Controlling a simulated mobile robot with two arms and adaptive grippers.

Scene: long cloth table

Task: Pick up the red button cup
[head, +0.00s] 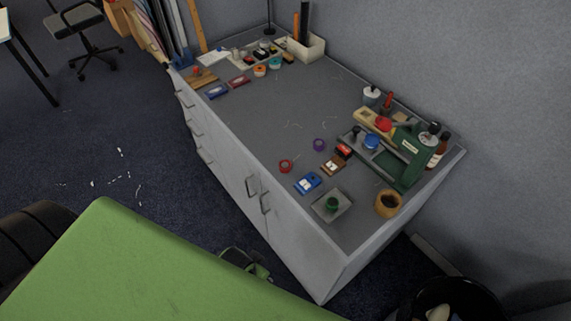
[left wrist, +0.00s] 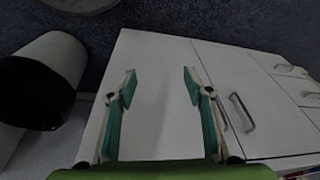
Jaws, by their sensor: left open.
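A small round red cup (head: 286,166), which looks like the red button cup, sits on the grey cabinet top near its front edge. A purple cup (head: 319,145) is to its right and slightly farther back. What is inside the red cup is too small to tell. My left gripper (head: 248,262) shows partly beyond my green arm, low in front of the cabinet and apart from the cup. In the left wrist view it (left wrist: 160,82) is open and empty, with teal fingers spread before the white cabinet front. The red cup is not in that view. My right gripper is not in view.
A blue box (head: 309,182), a grey tray with a green item (head: 332,204) and a wooden pot (head: 388,204) stand nearby. A green machine (head: 414,155) is at the right. Cabinet handles (head: 252,186) protrude. The middle of the top is mostly clear.

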